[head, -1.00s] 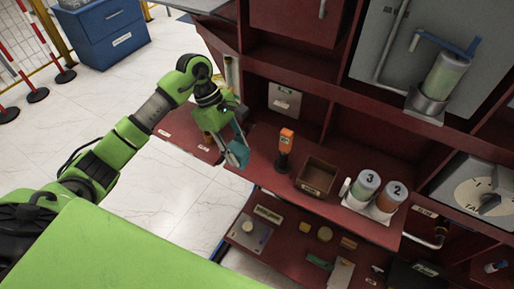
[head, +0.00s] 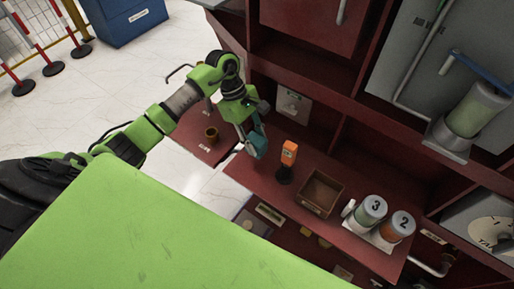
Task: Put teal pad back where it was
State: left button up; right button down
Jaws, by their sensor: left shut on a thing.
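My left gripper (head: 250,136) is shut on the teal pad (head: 257,146), which hangs tilted below its fingers. Gripper and pad are over the left part of the dark red shelf (head: 243,173), left of an upright orange device (head: 287,158) on a black stand. I cannot tell whether the pad touches the shelf. My right gripper is not in view.
An open brown box (head: 320,192) and canisters marked 3 (head: 371,210) and 2 (head: 397,227) stand to the right on the shelf. A small brown cup (head: 211,134) is on the left shelf section. Barrier posts (head: 52,67) stand on the floor.

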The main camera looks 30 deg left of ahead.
pick_arm(q)
jog(key=shift+f, duration=0.45)
jog(key=shift+w+f, duration=0.1)
jog(key=shift+f, duration=0.2)
notch_tip(320, 180, down, 4)
jog(key=shift+r+p, duration=0.25)
jog(key=shift+p, duration=0.2)
jog(key=o, duration=1)
jog(key=b+v, duration=0.2)
jog(key=v, duration=0.8)
jog(key=shift+w+a+r, duration=0.1)
jog(key=shift+r, duration=0.25)
jog(key=shift+a+r, duration=0.25)
jog(key=shift+r, duration=0.4)
jog(key=shift+f, duration=0.1)
